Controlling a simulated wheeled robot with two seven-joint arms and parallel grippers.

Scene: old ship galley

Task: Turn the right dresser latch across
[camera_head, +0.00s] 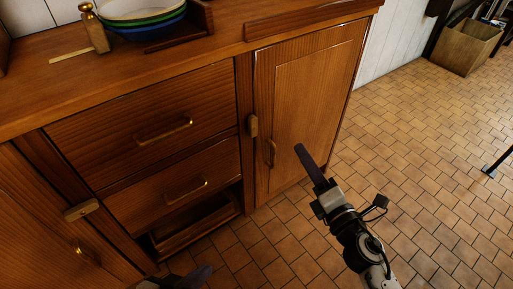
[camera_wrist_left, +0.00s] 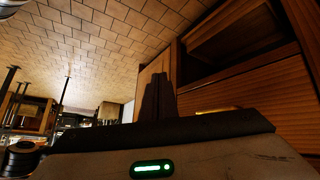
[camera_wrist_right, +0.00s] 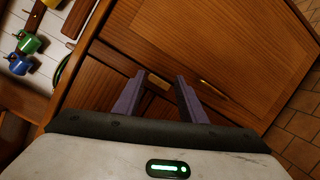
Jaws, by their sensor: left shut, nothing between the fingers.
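The right dresser latch (camera_head: 252,126) is a small wooden block, standing upright on the post at the left edge of the right door (camera_head: 308,105). In the right wrist view the latch (camera_wrist_right: 158,83) shows between my fingertips, beyond them. My right gripper (camera_head: 300,149) is in front of the right door, to the right of the latch and apart from it. Its two fingers are spread and empty in the right wrist view (camera_wrist_right: 161,76). My left gripper (camera_head: 200,273) is low at the bottom edge, mostly cut off; its fingers are together in the left wrist view (camera_wrist_left: 157,80).
The right door has a brass handle (camera_head: 272,153) below the latch. Two drawers (camera_head: 150,115) with handles are to its left. The left latch (camera_head: 81,210) lies across. Bowls (camera_head: 143,12) and a brass bottle (camera_head: 94,30) stand on top.

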